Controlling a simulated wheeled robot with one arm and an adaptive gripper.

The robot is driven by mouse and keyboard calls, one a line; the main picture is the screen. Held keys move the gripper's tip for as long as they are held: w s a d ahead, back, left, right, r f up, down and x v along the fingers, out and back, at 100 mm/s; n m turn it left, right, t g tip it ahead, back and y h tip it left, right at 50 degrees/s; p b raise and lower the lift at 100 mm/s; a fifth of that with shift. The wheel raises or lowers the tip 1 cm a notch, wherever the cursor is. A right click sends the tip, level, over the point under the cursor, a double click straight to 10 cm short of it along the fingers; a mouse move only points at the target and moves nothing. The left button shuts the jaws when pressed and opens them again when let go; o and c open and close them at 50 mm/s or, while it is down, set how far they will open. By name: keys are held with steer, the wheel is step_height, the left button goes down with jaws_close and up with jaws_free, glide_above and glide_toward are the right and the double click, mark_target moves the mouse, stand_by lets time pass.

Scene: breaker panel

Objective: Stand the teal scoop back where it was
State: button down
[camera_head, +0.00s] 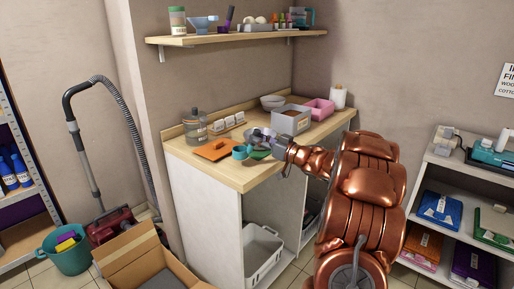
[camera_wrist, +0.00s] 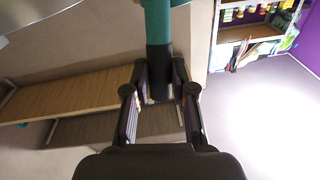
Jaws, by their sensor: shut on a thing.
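The teal scoop (camera_wrist: 157,22) shows in the wrist view as a teal part with a dark section below it, between my gripper's fingers. My gripper (camera_wrist: 159,78) is shut on that dark section. In the head view, my gripper (camera_head: 272,142) is over the front right part of the wooden counter (camera_head: 233,178). The teal scoop (camera_head: 240,153) shows just left of it, above or at the counter; I cannot tell whether it touches. The far end of the scoop is cut off in the wrist view.
An orange board (camera_head: 213,149) lies left of the scoop. A glass jar (camera_head: 195,127), small labelled containers (camera_head: 227,124), a grey bin (camera_head: 291,120), bowls (camera_head: 272,102) and a pink box (camera_head: 320,108) stand behind. A wall shelf (camera_head: 235,37) hangs above. The counter's front left corner is clear.

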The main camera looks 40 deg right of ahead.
steer(key=shift+w+f, duration=0.2)
steer(key=shift+w, duration=0.5)
steer(key=shift+f, duration=1.6)
steer(key=shift+f, duration=0.1)
steer(key=c, duration=1)
jaws_free()
steer(key=shift+o, duration=0.2)
steer(key=shift+s, duration=0.15)
steer(key=r+v, duration=0.1)
steer(key=v, duration=1)
steer(key=shift+s+f+b, duration=0.35)
steer(key=shift+s+f, duration=0.05)
steer(key=shift+f, duration=0.05)
steer(key=shift+d, duration=0.1)
